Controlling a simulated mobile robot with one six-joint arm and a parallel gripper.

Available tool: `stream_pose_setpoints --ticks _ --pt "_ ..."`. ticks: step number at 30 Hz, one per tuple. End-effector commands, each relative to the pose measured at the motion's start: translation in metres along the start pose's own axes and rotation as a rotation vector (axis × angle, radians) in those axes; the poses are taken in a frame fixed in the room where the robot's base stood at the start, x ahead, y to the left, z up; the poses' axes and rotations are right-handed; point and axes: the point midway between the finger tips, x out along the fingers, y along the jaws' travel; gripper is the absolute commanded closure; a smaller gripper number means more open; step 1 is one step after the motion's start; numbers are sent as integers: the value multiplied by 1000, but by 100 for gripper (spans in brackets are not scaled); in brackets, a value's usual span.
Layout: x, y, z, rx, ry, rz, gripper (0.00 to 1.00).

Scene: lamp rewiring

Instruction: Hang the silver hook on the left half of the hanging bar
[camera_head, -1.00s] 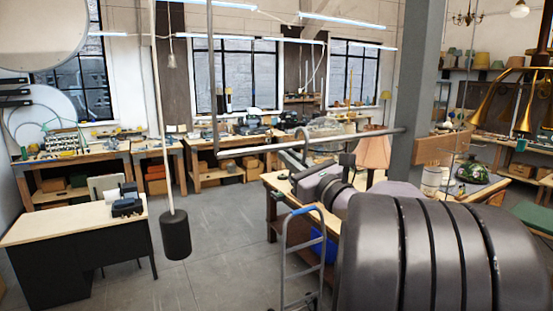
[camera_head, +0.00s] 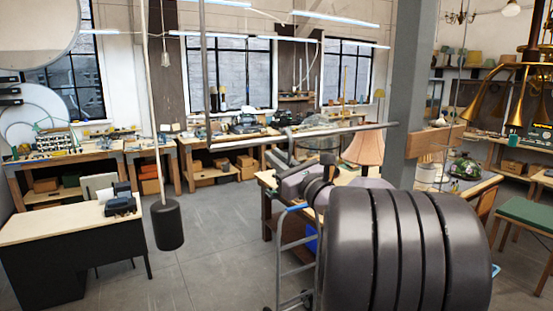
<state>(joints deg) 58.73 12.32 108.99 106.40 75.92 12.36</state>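The hanging bar (camera_head: 245,144) is a thin grey horizontal rod running from lower left to upper right across the middle. Its left end meets a tall vertical rod. A thin, curved grey piece (camera_head: 290,152), which looks like the silver hook, shows at the bar's middle, above my gripper. I cannot tell whether it touches the bar or only overlaps it in the picture. My large dark arm fills the lower right.
A black cylindrical weight (camera_head: 167,226) hangs on a pole at left, near a desk (camera_head: 45,224). A grey pillar (camera_head: 406,85) rises at right. The floor at centre left is clear.

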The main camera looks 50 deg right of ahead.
Motion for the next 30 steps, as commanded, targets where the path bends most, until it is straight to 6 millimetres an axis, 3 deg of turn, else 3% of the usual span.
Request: stream_pose_setpoints --ticks 1,3,14,20,30 --pt "0 0 0 0 0 0 76" --pt "0 0 0 0 0 0 66" --pt "-6 -1 0 -1 0 -1 66" --pt "-48 -1 -3 -3 0 -5 66" --pt "-140 -1 -3 -3 0 -6 66"
